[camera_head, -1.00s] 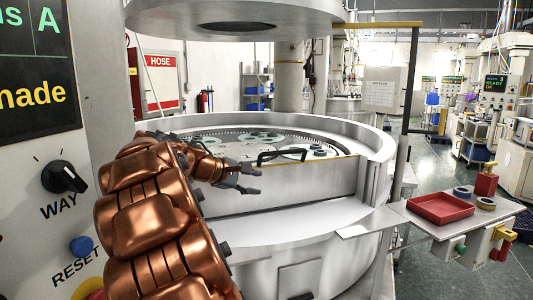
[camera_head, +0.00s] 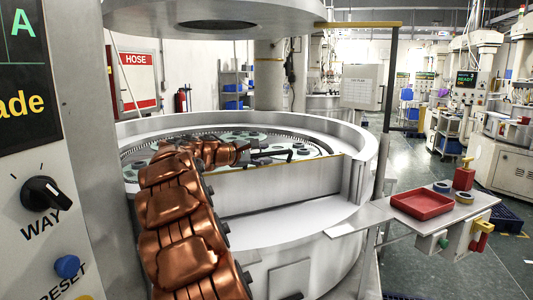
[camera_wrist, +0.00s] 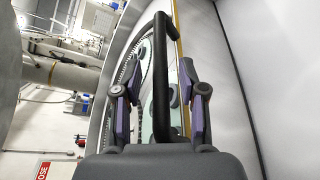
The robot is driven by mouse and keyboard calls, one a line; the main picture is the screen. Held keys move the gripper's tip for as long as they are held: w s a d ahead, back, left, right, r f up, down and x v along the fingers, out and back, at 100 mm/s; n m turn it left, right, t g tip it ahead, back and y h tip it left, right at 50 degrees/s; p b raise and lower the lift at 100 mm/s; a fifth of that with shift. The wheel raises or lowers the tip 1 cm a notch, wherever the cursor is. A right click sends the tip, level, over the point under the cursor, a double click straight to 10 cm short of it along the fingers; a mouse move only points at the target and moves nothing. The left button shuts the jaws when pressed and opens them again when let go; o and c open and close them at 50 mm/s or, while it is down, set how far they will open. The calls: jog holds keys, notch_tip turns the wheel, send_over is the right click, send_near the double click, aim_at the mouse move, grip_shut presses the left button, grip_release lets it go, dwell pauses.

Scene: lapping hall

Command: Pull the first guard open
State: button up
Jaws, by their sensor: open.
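The guard (camera_head: 285,188) is a light grey panel on the front of the round lapping machine, with a yellow strip along its top edge; it also shows in the wrist view (camera_wrist: 222,70). Its black bar handle (camera_wrist: 160,75) stands at the top edge and runs lengthwise between my two fingers in the wrist view. My gripper (camera_head: 272,156) is at the handle, open, with one finger on each side and gaps to the bar. In the head view the fingers and handle overlap, so contact cannot be told there.
The toothed lapping plate (camera_head: 140,153) lies behind the guard. A control panel (camera_head: 30,200) with a knob stands close at left. At right a side shelf (camera_head: 365,215) carries a red tray (camera_head: 422,204). A yellow-topped post (camera_head: 390,80) stands near the machine's right side.

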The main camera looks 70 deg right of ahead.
jog(key=shift+x, duration=0.8)
jog(key=shift+c, duration=0.3)
grip_shut()
